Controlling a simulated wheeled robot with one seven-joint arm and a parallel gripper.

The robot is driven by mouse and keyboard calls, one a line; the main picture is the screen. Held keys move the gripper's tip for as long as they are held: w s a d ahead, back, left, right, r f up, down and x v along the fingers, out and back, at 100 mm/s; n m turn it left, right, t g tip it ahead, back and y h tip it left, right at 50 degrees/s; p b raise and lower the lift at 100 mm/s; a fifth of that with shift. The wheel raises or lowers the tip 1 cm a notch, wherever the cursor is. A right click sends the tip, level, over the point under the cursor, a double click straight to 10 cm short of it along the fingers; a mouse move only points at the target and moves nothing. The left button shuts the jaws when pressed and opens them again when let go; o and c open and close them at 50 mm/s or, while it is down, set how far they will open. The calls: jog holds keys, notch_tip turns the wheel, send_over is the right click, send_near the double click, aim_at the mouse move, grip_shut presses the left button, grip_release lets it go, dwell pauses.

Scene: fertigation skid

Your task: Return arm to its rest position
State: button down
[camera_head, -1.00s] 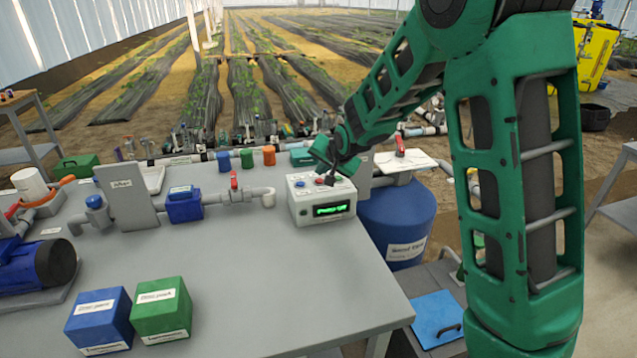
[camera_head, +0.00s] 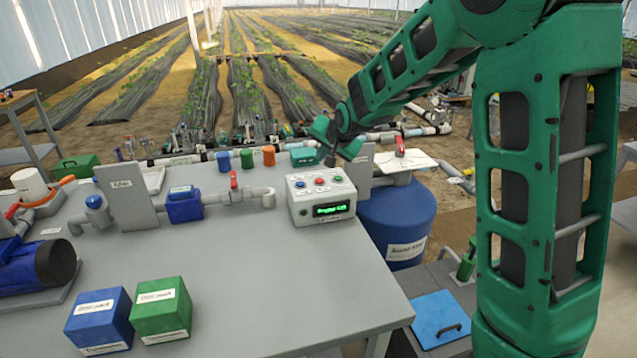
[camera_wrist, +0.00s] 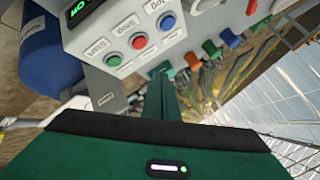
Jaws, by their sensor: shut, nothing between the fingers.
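My gripper (camera_head: 330,158) is shut and empty. In the head view it hangs in the air above and just behind the grey control box (camera_head: 322,199), apart from its buttons. The box has a lit green display and red, blue and green buttons on its top. In the wrist view my closed green fingers (camera_wrist: 163,98) point past the tilted control box (camera_wrist: 135,45), whose buttons are in plain sight. My green arm reaches in from the right of the head view, its upper links bent above the bench.
The grey bench (camera_head: 260,290) carries a blue box (camera_head: 98,320), a green box (camera_head: 161,308), pipes with a red-handled valve (camera_head: 234,182) and an upright grey panel (camera_head: 127,195). A blue barrel (camera_head: 398,222) stands right of the bench. The bench's front middle is clear.

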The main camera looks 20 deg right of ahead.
jog(key=s+d+g+h, duration=0.1)
jog(key=s+d+g, duration=0.1)
jog(key=s+d, duration=0.8)
jog(key=s+d+g+h, duration=0.1)
jog(key=s+d+g, duration=0.35)
jog(key=s, duration=0.95)
jog(key=s+d+f+n+g+y, duration=0.1)
jog(key=s+d+g, duration=0.1)
jog(key=s, duration=2.2)
jog(key=shift+s+d+g, duration=0.35)
jog(key=shift+s, duration=0.05)
jog(key=shift+f, duration=0.1)
